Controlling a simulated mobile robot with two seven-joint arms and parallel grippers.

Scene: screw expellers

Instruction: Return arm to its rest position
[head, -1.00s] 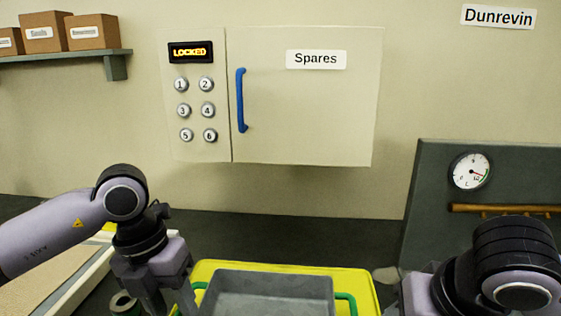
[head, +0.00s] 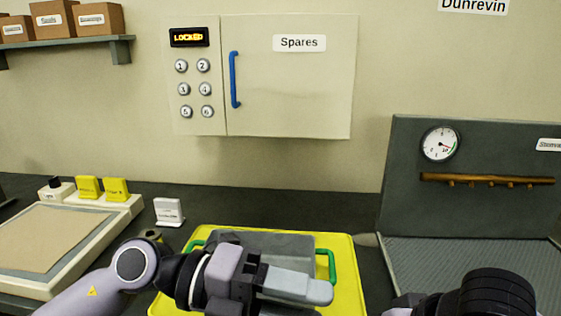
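My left arm comes in from the lower left. Its gripper (head: 305,287) points to the right, low in the view, in front of the grey tray and over the yellow mat. I see its fingers from the side and they overlap, so I cannot tell if they are apart. No held object shows. My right arm shows only as dark and pale links at the lower right. Its gripper is out of view.
A grey tray (head: 262,240) with green handles sits on a yellow mat (head: 343,262). The locked Spares cabinet (head: 300,90) hangs on the wall. A panel with a gauge (head: 441,144) and a wooden peg rail (head: 480,179) stands right. A framed board (head: 45,238) lies left.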

